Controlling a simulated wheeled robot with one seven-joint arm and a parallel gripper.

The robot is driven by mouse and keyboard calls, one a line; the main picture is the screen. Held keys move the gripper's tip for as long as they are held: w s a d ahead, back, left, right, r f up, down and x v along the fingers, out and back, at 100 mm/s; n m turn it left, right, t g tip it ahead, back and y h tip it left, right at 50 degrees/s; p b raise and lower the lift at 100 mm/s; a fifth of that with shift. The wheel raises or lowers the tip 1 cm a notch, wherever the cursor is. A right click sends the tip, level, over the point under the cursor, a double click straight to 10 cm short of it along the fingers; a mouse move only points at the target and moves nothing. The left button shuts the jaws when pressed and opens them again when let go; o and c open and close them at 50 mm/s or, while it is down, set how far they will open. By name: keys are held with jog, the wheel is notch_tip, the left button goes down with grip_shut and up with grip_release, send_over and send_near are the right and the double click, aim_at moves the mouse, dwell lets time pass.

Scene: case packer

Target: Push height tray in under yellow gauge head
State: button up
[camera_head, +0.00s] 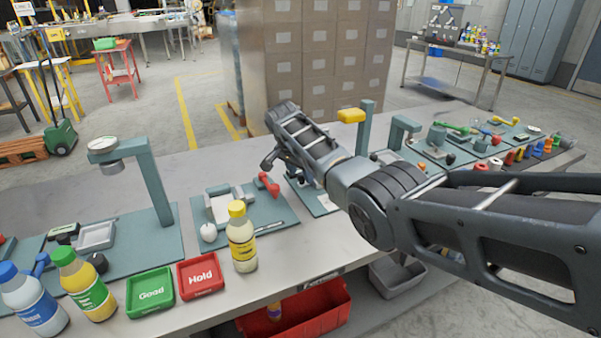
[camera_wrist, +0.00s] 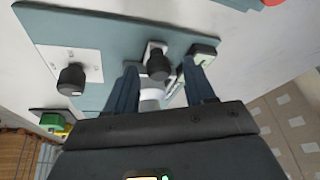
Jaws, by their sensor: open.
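The wrist view shows a blue-green plate (camera_wrist: 110,32) with a white pad bearing a dark knob (camera_wrist: 72,78) and a second dark knob (camera_wrist: 158,65) on a pale piece. I cannot tell which part is the height tray. My gripper (camera_wrist: 160,85) is open, its fingers apart on either side of the second knob's area; contact is not clear. The gauge head is not recognisable in the wrist view.
A red-handled part (camera_head: 268,184) stands left of my arm. A yellow-capped bottle (camera_head: 241,240) and the red Hold tray (camera_head: 200,275) are near the front edge. More stations and small coloured parts crowd the bench at right. Stacked cartons (camera_head: 320,50) stand behind.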

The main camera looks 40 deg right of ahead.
jog(key=shift+d+f, duration=0.15)
jog(key=shift+f, duration=0.1)
jog(key=shift+c, duration=0.5)
grip_shut()
